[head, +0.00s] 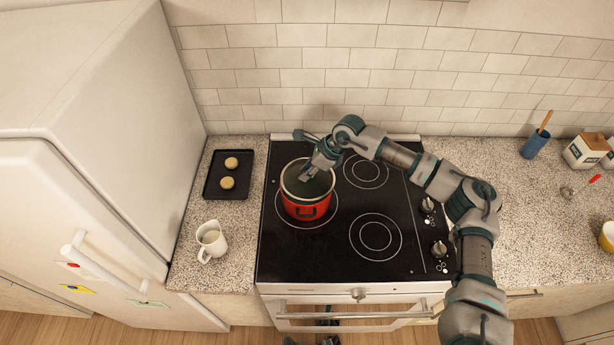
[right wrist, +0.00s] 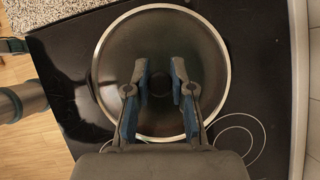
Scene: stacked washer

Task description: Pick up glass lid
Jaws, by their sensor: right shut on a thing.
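A red pot (head: 306,211) stands on the left front burner of the black stovetop. The glass lid (head: 292,180), a clear disc with a pale metal rim, lies over the pot's top. In the right wrist view the glass lid (right wrist: 205,50) fills the middle, with its dark round knob between the fingers. My right gripper (head: 306,178) is over the lid's centre and shut on its knob; its fingers (right wrist: 160,85) stand on both sides of the knob. I cannot tell whether the lid is clear of the pot's rim. My left gripper is not clearly visible.
The black stovetop (head: 376,265) is otherwise empty. A black tray (head: 213,188) with two round cookies and a white pitcher (head: 211,240) stand on the counter to the left. A blue utensil cup (head: 535,145) and white canisters (head: 586,151) stand at the right. A tall white fridge (head: 85,200) bounds the left.

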